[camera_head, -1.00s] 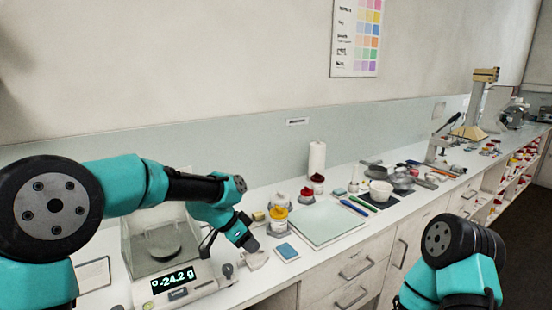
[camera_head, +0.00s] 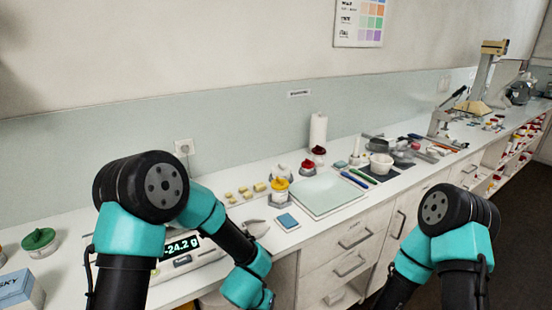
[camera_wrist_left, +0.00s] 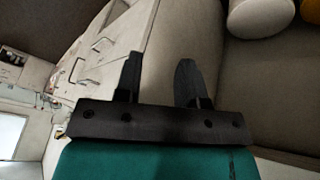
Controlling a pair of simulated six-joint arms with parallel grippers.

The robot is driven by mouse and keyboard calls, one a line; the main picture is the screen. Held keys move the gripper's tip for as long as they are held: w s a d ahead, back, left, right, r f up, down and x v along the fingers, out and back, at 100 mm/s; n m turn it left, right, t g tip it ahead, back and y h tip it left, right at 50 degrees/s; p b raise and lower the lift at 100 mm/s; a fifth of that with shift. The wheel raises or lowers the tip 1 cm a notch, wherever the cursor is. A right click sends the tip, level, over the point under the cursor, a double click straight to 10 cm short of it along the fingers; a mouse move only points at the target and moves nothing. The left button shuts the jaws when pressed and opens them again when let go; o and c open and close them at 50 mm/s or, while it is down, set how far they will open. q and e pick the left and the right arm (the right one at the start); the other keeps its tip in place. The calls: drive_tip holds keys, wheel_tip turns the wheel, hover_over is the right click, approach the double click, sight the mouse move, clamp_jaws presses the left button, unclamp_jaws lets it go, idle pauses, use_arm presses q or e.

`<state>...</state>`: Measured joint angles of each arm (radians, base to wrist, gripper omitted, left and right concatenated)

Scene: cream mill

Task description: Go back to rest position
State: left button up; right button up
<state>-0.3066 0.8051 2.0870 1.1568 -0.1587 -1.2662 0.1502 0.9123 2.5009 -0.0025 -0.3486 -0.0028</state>
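My left gripper (camera_wrist_left: 159,80) shows in the left wrist view with its two black fingers spread apart and nothing between them. In the head view my left arm is folded, with its forearm pointing down toward the bottom edge in front of the counter; the gripper itself cannot be made out there. My right arm stands at the lower right of the head view with its links pointing down, and its gripper is out of the frame.
A balance reading -24.2 g (camera_head: 181,248) stands behind my left arm. The counter (camera_head: 262,212) carries a pale green board (camera_head: 327,194), a yellow-lidded jar (camera_head: 280,190), a blue pad (camera_head: 287,221) and a white bowl (camera_head: 381,163). Drawers (camera_head: 335,262) line the front; the floor at right is clear.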

use_arm(q)
drive_tip(key=s+a+f+n+g, duration=0.1)
drive_tip(key=s+a+f+n, duration=0.1)
drive_tip(key=s+a+f, duration=0.4)
drive_tip(key=s+a+f+n+g, duration=0.2)
drive_tip(key=s+a+f, duration=0.4)
drive_tip(key=a, duration=0.6)
drive_tip(key=shift+s+f+n+h, duration=0.3)
drive_tip(key=shift+s+n, duration=0.4)
drive_tip(key=shift+s, duration=0.55)
drive_tip(key=shift+a, duration=0.1)
